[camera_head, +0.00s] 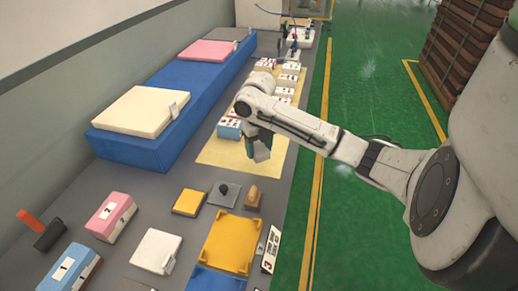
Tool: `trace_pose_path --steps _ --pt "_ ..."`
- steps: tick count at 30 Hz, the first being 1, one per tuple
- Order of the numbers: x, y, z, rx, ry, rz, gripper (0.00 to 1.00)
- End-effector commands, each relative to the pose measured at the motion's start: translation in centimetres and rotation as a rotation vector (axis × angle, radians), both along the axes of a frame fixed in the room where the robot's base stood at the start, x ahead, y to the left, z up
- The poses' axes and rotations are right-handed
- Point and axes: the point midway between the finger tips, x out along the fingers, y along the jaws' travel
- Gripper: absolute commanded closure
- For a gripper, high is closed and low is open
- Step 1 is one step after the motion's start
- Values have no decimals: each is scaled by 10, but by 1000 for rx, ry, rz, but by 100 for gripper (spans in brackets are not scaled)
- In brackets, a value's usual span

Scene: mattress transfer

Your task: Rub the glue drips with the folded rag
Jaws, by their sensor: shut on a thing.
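My gripper (257,144) hangs down from the wrist over the pale yellow mat (225,155), beside a light blue block with a white top (229,130). It is shut on a small greyish piece, which appears to be the folded rag; the fingers and the piece are hard to tell apart at this size. I cannot tell whether it touches the mat. No glue drips can be made out, and the wrist and forearm hide part of the mat.
Several white-topped blocks (284,91) stand on the mat behind the wrist. A long blue mattress (130,149) bears a cream pad (139,108) and a pink pad (207,50). In front are a yellow tray (231,243), a pink box (110,216) and a white block (156,250).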

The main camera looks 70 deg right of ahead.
Motion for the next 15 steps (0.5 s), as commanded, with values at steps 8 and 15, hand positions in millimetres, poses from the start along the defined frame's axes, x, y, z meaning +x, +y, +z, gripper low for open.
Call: trace_pose_path --steps 8,15 --pt "0 0 9 1 -1 0 71" --pt "0 0 13 0 -1 0 71"
